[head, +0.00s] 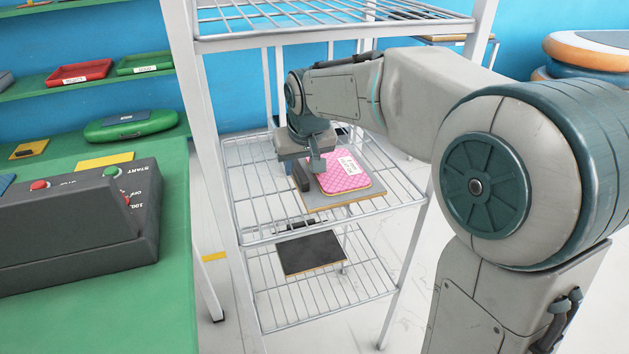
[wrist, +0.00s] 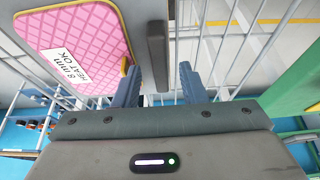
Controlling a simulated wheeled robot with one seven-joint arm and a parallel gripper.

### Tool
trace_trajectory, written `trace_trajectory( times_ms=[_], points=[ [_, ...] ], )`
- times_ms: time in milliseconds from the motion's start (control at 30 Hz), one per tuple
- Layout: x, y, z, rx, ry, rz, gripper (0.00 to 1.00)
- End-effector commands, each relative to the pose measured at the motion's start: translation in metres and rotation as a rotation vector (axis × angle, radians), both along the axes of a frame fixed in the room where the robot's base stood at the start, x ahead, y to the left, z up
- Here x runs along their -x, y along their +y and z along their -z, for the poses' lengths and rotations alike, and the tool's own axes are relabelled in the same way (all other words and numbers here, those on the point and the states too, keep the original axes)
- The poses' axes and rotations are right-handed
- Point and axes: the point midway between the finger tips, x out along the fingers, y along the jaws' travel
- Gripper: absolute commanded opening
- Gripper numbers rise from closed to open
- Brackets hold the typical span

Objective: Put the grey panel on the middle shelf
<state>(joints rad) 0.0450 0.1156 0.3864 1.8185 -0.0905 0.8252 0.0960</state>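The grey panel (head: 318,203) lies flat on the middle shelf (head: 262,228) of the wire rack. It also shows in the wrist view (wrist: 139,20). A pink quilted pad (head: 338,180) with a white label reading "8 mm HEAT OK" lies on top of it. A dark grey bar (head: 301,178) runs along the panel's left side in the head view. My gripper (head: 311,165) is low over this side. In the wrist view my gripper's two fingers (wrist: 156,72) are apart, with the bar (wrist: 157,45) between them and visible gaps. Finger contact below is unclear.
A dark panel (head: 311,253) lies on the lower shelf. The upper wire shelf (head: 330,28) is close above my arm. White rack posts (head: 208,120) flank the opening. A green table (head: 150,300) with a dark control box (head: 80,235) stands at left.

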Motion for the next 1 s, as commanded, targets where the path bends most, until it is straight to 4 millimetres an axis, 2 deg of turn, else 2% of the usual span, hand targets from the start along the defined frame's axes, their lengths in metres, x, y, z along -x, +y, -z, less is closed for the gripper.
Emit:
trace_trajectory(
  times_ms=[33, 100, 133, 200, 600, 733, 933, 1000],
  points=[
    [0.004, -0.001, -0.016, -0.001, -0.005, 0.000, 0.38],
    [0.011, -0.003, -0.032, -0.001, -0.005, 0.000, 0.38],
    [0.015, -0.004, -0.034, 0.000, -0.004, 0.000, 0.38],
    [0.029, -0.008, -0.029, 0.001, -0.001, -0.001, 0.38],
    [0.096, -0.027, -0.028, 0.000, -0.002, 0.000, 0.38],
    [0.112, -0.031, -0.028, 0.000, -0.002, 0.000, 0.38],
    [0.126, -0.036, -0.027, 0.000, 0.002, 0.003, 0.38],
    [0.134, -0.048, -0.019, 0.008, 0.020, 0.024, 0.38]
  ],
)
